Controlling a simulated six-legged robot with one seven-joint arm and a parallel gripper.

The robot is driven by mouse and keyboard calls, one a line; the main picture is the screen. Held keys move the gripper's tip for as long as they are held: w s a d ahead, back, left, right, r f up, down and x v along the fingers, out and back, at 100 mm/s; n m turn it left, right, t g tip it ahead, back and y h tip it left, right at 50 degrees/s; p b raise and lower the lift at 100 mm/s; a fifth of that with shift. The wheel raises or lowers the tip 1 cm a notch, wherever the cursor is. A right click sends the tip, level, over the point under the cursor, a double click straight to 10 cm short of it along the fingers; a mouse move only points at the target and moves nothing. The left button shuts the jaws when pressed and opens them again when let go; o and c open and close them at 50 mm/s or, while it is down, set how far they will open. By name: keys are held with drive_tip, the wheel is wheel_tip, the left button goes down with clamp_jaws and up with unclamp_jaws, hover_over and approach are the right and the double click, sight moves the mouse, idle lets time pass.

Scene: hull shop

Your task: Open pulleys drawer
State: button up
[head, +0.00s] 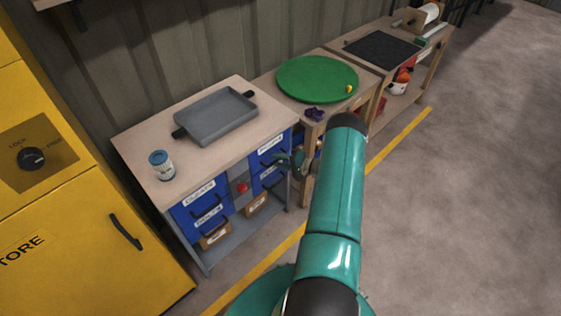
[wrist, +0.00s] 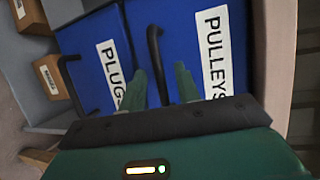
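The pulleys drawer (wrist: 188,30) is blue with a white "PULLEYS" label and a black bar handle (wrist: 154,50). It looks shut, level with the plugs drawer (wrist: 90,45) beside it. In the head view the pulleys drawer (head: 272,146) is the top right drawer of the bench, partly hidden by my gripper (head: 290,160). In the wrist view my gripper (wrist: 162,88) is open, its two green fingers apart with the lower part of the handle between them. I cannot tell whether either finger touches the handle.
The bench top (head: 140,140) holds a grey tray (head: 215,116) and a can (head: 161,165). A red button box (head: 241,188) sits between the drawer columns. A yellow cabinet (head: 60,200) stands left; a table with a green disc (head: 317,79) stands right. Floor at right is clear.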

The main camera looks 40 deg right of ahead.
clamp_jaws()
drive_tip(key=s, duration=2.3)
drive_tip(key=shift+s+d, duration=0.35)
unclamp_jaws()
drive_tip(key=v, duration=1.3)
drive_tip(key=shift+s+d, duration=0.2)
drive_tip(key=shift+s, duration=0.15)
drive_tip(key=shift+r, duration=0.15)
